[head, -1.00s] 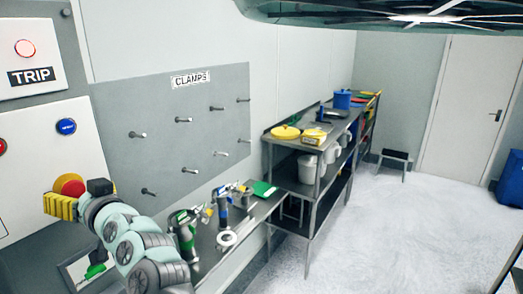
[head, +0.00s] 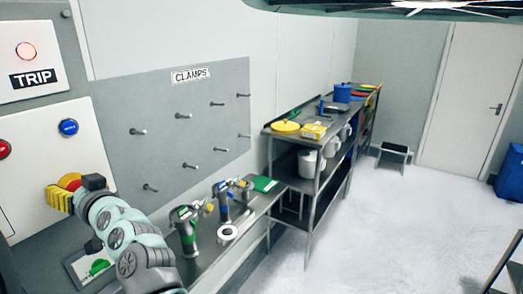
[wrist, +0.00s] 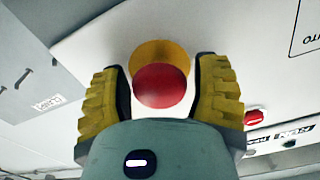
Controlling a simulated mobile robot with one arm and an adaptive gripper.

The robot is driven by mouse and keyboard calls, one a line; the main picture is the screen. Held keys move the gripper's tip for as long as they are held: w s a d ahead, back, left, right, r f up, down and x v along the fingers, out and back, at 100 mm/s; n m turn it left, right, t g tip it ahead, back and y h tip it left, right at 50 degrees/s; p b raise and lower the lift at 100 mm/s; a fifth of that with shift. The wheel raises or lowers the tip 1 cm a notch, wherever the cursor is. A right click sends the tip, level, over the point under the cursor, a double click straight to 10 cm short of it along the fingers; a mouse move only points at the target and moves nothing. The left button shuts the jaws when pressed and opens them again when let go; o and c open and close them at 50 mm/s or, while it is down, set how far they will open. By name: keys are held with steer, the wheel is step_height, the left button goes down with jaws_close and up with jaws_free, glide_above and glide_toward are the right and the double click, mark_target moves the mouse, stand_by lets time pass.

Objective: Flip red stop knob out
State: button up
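The red stop knob (wrist: 160,86) has a round red cap on a yellow disc. In the wrist view it sits between the two yellow ribbed fingers of my gripper (wrist: 162,92). The fingers are spread, one on each side of the cap, with a thin gap showing on both sides. Contact cannot be made out. In the head view my gripper (head: 76,194) is at the white panel, and its fingers partly cover the knob (head: 70,181).
The panel also carries a blue button (head: 68,127) and a red button (head: 4,150). A green switch (head: 98,267) is below my arm. The clamp board (head: 190,120) and a steel bench (head: 262,204) with tools stand to the right.

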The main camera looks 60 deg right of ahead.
steer(key=c, duration=1)
steer(key=shift+o, duration=0.2)
steer(key=shift+s+d+f+b, duration=0.15)
steer(key=shift+s+b, duration=0.25)
steer(key=shift+b, duration=0.2)
steer(key=shift+s+r, duration=0.2)
steer(key=shift+r, duration=0.05)
steer(key=o, duration=1.3)
steer(key=shift+f, duration=0.1)
steer(key=shift+o, duration=0.2)
steer(key=shift+s, duration=0.1)
steer(key=s, duration=1.2)
steer(key=shift+d, duration=0.15)
